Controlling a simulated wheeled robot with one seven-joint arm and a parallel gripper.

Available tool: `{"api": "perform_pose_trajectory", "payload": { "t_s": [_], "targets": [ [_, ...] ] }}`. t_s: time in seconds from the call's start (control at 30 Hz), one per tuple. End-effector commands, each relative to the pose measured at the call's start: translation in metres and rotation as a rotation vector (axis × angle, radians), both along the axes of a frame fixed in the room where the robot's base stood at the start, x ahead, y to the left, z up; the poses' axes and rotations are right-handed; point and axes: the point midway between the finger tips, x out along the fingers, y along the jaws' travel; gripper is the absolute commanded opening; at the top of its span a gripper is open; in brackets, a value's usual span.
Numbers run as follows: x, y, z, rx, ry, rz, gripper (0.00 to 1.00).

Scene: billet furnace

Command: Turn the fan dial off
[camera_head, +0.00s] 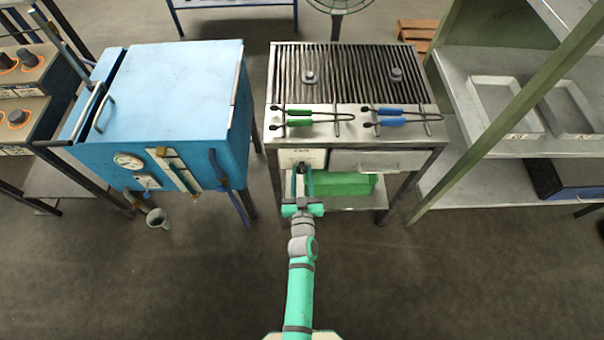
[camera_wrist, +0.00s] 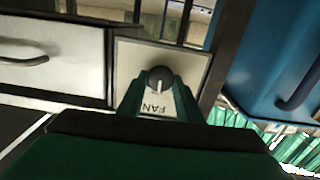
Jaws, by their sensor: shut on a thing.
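The fan dial (camera_wrist: 160,78) is a round dark knob on a pale square panel (camera_wrist: 190,55) in the wrist view. A light mark on it points down in that picture, toward the upside-down FAN label. My gripper (camera_wrist: 160,86) has one green finger on each side of the dial and is shut on it. In the head view my gripper (camera_head: 302,174) reaches the pale panel (camera_head: 303,157) at the front left of the grill table. The dial itself is hidden or too small to tell there.
A drawer (camera_head: 380,160) lies just right of the panel. A blue furnace (camera_head: 170,90) stands to the left. Green-handled tongs (camera_head: 299,123) and blue-handled tongs (camera_head: 390,122) lie on the table's front edge. A green box (camera_head: 345,185) sits on the lower shelf. The floor in front is clear.

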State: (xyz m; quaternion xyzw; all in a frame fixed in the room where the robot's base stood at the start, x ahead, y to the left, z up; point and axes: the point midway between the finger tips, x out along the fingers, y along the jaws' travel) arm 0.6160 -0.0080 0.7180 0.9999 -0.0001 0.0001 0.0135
Motion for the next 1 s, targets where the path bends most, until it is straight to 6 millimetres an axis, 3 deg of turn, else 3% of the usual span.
{"api": "perform_pose_trajectory", "payload": {
  "t_s": [1.0],
  "targets": [
    [-0.0005,0.0026,-0.0014,-0.694,0.0,0.0,0.09]
  ]
}}
